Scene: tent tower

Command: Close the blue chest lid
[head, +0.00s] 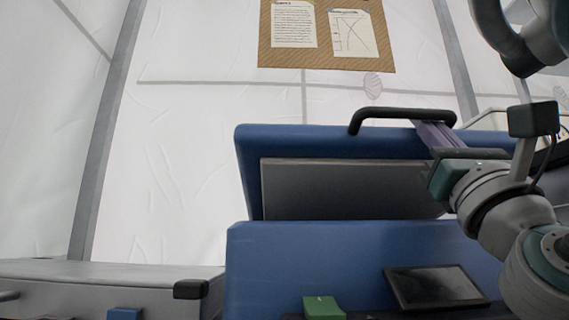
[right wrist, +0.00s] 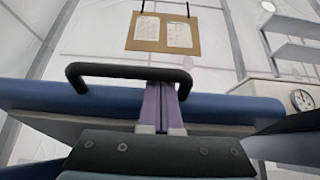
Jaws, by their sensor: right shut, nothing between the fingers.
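The blue chest (head: 300,255) stands in front of me in the head view. Its blue lid (head: 300,142) is raised, with the grey underside (head: 345,190) facing me and a black handle (head: 395,114) on its upper edge. The lid also shows in the right wrist view (right wrist: 40,97), with the handle (right wrist: 125,69) above it. My right gripper (head: 432,132) has its purple fingers together and empty, by the right end of the handle. The fingers show in the right wrist view (right wrist: 160,103) in front of the lid. I cannot tell whether they touch it. My left gripper is out of view.
A green latch (head: 323,307) and a dark panel (head: 435,287) are on the chest's front. A grey case (head: 110,272) stands at lower left. A pinboard (head: 327,58) hangs on the white tent wall behind. Shelves (right wrist: 297,50) and a gauge (right wrist: 302,100) are at the right.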

